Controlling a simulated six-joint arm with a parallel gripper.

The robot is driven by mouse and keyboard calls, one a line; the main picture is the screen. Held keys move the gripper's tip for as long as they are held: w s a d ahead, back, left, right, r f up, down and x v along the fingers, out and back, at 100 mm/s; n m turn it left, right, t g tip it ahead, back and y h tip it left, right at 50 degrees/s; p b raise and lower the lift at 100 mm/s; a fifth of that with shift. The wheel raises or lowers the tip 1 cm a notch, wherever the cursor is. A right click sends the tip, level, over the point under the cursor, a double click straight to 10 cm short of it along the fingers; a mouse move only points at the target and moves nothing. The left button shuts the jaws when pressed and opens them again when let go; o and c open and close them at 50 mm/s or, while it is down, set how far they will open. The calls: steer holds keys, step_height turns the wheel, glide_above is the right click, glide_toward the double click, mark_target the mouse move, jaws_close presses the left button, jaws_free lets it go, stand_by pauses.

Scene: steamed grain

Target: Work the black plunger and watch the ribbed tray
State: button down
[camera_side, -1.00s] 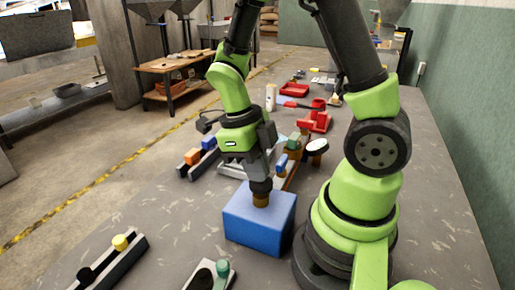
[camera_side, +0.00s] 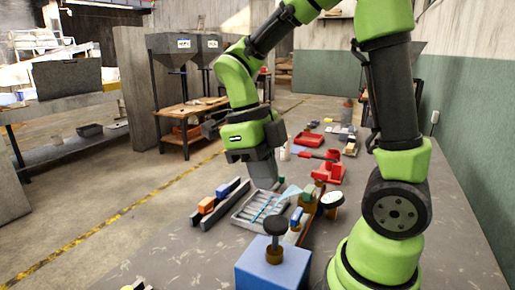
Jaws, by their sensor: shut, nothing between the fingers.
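The black plunger (camera_side: 276,226) stands upright in a brass collar on top of a blue box (camera_side: 272,268) at the bottom centre. Its round black knob is raised clear of the collar, and nothing touches it. The grey ribbed tray (camera_side: 249,211) lies behind the box, with thin teal strips across its ribs. My gripper (camera_side: 264,183) points down over the far end of the tray. It is shut and empty, well apart from the plunger. Its tips overlap the tray's far edge in this view, and I cannot tell whether they touch it.
A dark rail with an orange block (camera_side: 206,204) and a blue block (camera_side: 223,190) lies left of the tray. A round white-faced disc (camera_side: 332,199) stands to the right. Red trays (camera_side: 308,139) and a red fixture (camera_side: 328,169) lie farther back.

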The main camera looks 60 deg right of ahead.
mark_target(276, 221)
steer(key=v, duration=0.4)
steer(key=shift+w+r, duration=0.1)
steer(key=shift+r, duration=0.15)
stand_by(1.9)
steer(key=shift+s+f+n+t, duration=0.6)
steer(key=shift+f+n, duration=0.4)
steer(key=shift+f, duration=0.35)
steer(key=shift+s+f+n+t, duration=0.55)
steer(key=shift+f+n, duration=0.45)
steer(key=shift+f, duration=0.4)
steer(key=shift+s+f+n+t, duration=0.45)
steer(key=shift+s+f+n, duration=0.2)
steer(key=shift+f+n, duration=0.55)
steer(key=shift+f, duration=0.15)
